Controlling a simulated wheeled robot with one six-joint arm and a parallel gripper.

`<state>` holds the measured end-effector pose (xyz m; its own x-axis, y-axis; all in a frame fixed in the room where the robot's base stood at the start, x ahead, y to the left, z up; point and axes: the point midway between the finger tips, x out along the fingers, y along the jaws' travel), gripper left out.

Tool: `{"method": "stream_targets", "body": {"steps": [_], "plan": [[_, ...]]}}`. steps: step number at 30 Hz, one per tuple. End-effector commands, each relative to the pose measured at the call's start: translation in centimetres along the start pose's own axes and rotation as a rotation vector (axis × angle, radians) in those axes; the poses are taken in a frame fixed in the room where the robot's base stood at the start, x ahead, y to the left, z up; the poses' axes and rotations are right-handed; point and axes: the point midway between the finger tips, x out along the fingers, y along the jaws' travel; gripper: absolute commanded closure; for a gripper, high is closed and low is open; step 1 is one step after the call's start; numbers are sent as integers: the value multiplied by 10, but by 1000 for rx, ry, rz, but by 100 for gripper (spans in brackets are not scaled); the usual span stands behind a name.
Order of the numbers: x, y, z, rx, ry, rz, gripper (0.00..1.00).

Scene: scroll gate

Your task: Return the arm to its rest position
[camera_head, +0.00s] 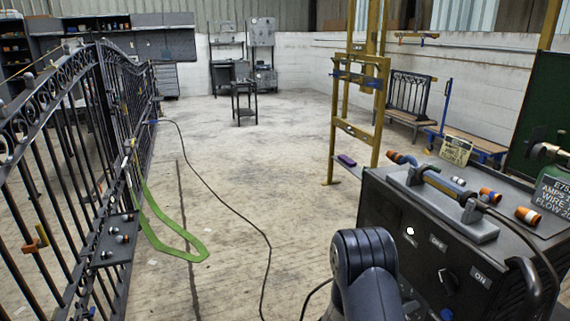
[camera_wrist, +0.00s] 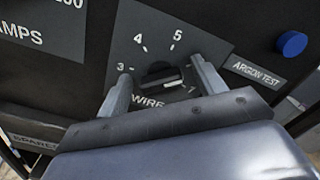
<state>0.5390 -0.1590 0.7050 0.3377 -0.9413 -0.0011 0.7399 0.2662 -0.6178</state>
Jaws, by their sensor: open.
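My gripper (camera_wrist: 160,78) is open in the wrist view. Its two fingers stand on either side of a black dial knob (camera_wrist: 163,75) on a grey plate marked with numbers and "WIRE". I cannot tell whether either finger touches the knob. In the head view my dark arm rises at the bottom, in front of the black welding machine (camera_head: 380,215); the gripper itself is hidden there.
A blue button (camera_wrist: 291,44) beside an "ARGON TEST" label is right of the dial. A torch (camera_head: 450,187) lies in a grey holder on the machine, near orange-ended parts. A black gate (camera_head: 110,110) stands left. A cable crosses the open floor (camera_head: 260,150).

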Motion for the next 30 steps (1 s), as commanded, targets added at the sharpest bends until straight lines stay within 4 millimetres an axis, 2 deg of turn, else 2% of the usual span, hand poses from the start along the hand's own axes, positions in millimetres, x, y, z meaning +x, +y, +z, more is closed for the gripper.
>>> {"method": "stream_targets", "body": {"steps": [27,28,30], "plan": [[-3,-2,-4,832,-1,3,35],[-5,-2,-3,855,-1,4,35],[-23,-3,-1,844,-1,10,35]]}}
